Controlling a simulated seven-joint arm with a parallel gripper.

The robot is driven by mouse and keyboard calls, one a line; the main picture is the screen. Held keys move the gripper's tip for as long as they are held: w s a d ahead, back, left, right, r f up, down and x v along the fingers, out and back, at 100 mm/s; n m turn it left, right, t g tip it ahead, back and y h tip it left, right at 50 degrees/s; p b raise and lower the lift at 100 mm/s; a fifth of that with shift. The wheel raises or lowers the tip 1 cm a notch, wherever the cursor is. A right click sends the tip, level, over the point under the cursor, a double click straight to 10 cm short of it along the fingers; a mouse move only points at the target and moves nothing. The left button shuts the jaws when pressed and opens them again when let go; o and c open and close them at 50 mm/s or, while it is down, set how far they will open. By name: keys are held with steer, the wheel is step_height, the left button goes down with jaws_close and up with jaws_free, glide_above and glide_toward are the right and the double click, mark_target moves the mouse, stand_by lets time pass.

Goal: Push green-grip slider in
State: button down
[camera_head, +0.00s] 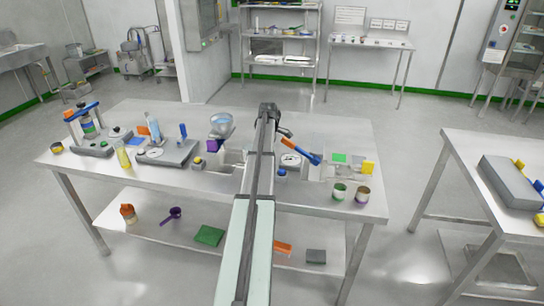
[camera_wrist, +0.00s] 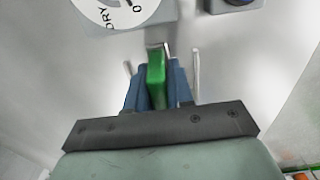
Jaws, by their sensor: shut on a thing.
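The green-grip slider (camera_wrist: 156,82) shows in the wrist view as an upright green grip with a small metal piece at its far end. My gripper (camera_wrist: 157,75) is shut on the green grip, with a blue finger on each side of it. A thin metal rail or post stands on either side, apart from the fingers. In the head view my arm covers the middle of the bench and hides both the gripper and the green grip.
In the head view, the steel bench (camera_head: 330,125) holds grey devices at left and two cups (camera_head: 361,196) at right. Its back right is clear.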

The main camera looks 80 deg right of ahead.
steer(key=w, duration=0.7)
steer(key=shift+s, duration=0.1)
steer(key=c, duration=1.1)
jaws_free()
steer(key=shift+r, duration=0.15)
step_height(320, 180, up, 14)
steer(key=shift+f, duration=0.25)
